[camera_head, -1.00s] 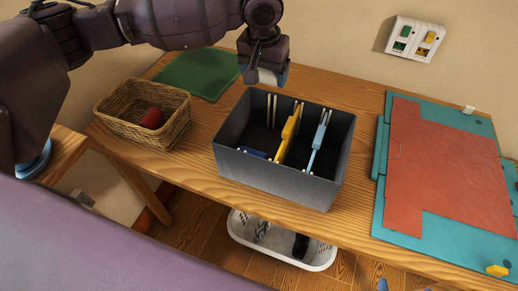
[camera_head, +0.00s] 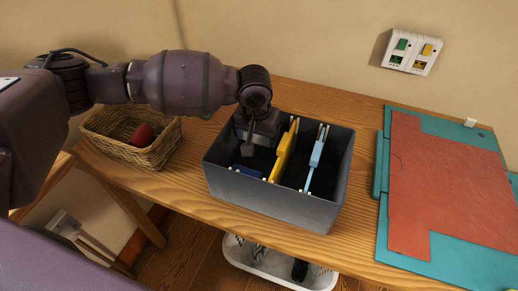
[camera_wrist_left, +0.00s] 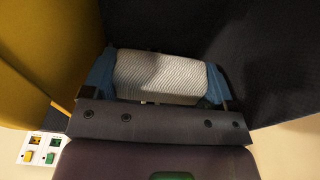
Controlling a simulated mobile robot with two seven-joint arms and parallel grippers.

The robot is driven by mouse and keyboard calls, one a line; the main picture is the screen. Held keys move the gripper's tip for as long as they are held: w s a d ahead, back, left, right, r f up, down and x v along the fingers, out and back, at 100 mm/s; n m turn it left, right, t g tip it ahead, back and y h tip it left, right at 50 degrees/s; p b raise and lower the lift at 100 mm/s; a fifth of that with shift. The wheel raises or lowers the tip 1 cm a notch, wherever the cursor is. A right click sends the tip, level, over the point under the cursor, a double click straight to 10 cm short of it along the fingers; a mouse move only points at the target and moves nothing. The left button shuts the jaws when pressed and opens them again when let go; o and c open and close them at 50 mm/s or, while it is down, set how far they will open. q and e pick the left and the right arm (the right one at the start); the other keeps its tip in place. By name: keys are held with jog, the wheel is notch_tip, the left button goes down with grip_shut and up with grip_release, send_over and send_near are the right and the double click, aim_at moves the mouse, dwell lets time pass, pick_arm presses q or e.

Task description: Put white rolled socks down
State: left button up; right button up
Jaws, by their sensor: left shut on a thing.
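The white rolled socks (camera_wrist_left: 158,78) show in the left wrist view as a ribbed white roll between two blue fingertips. My left gripper (camera_head: 255,148) is shut on them, and it also shows in the left wrist view (camera_wrist_left: 158,85). In the head view it reaches down into the left compartment of the grey box (camera_head: 270,204), left of the yellow divider (camera_head: 281,153). The gripper mostly hides the socks there, and I cannot tell whether they touch the box floor. My right gripper is not in view.
A light blue divider (camera_head: 316,160) stands further right in the box. A wicker basket (camera_head: 150,155) with a red item (camera_head: 141,134) is to the left. A teal and red board (camera_head: 450,190) lies on the right. A white basket (camera_head: 270,268) is below the table.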

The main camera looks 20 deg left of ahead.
aim_at(258, 157)
pick_arm(q)
notch_tip(258, 157, down, 5)
jog(key=shift+r+b, duration=0.1)
jog(key=shift+b, duration=0.5)
jog(key=shift+f, duration=0.4)
jog(key=o, duration=0.7)
jog(key=shift+c, duration=0.2)
jog(key=shift+o, duration=0.7)
